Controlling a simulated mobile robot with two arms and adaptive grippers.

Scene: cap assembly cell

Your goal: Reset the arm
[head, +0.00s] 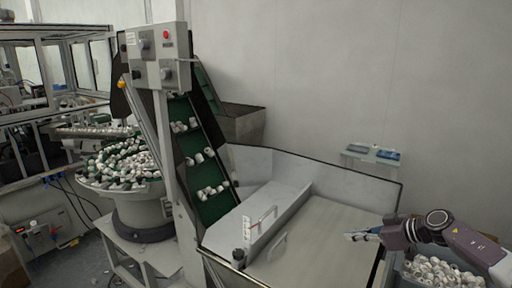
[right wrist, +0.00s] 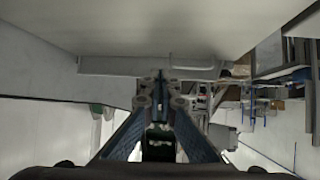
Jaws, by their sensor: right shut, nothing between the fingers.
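My right gripper (head: 362,236) is at the right of the head view, reaching in from the right edge. It is above the right part of the large metal hopper (head: 345,215). Its fingers are shut with nothing between them. In the right wrist view the shut fingers (right wrist: 160,90) show at the centre, with the hopper's pale walls around them. My left gripper is not in view.
A crate of white caps (head: 440,272) stands below my right forearm. A green conveyor (head: 205,165) with caps rises from the hopper. A control box (head: 158,55) stands on a post. A round feeder bowl (head: 125,165) is at left. A small shelf (head: 370,158) stands behind.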

